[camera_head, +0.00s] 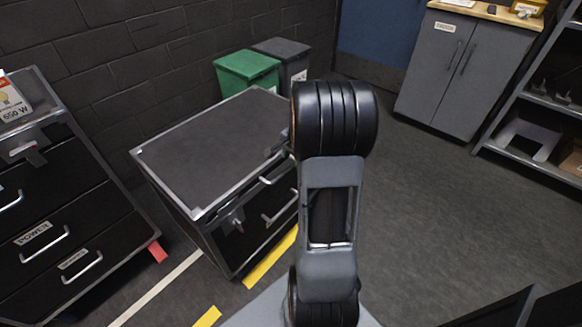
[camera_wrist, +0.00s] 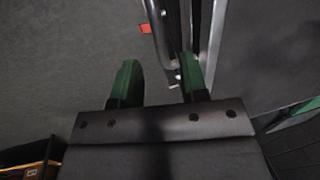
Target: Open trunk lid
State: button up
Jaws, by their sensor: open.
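The trunk (camera_head: 190,215) is a dark chest with metal edging, left of centre in the head view. Its flat lid (camera_head: 210,145) is shut. A pale bar handle (camera_head: 276,168) is at the front of the lid's edge, partly hidden by my arm. In the wrist view, my gripper (camera_wrist: 158,66) has two green fingers, spread apart and empty. A metal bar (camera_wrist: 160,38) and the trunk's metal edge (camera_wrist: 214,45) show ahead of the fingers. The bar's near end appears between the fingertips, closer to the right finger. I cannot tell its depth or any contact.
A black drawer cabinet (camera_head: 60,215) stands at the left. Green (camera_head: 247,70) and dark grey (camera_head: 284,52) bins stand behind the trunk. A grey cabinet (camera_head: 440,75) and shelves (camera_head: 540,100) are at the right. The floor (camera_head: 440,220) right of my arm is clear.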

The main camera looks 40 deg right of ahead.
aim_at(291, 166)
jog(key=shift+w+f+b, duration=0.2)
jog(key=shift+f, duration=0.75)
jog(key=shift+w+f+b, duration=0.2)
jog(key=shift+f, duration=0.75)
jog(key=shift+c, duration=0.3)
grip_shut()
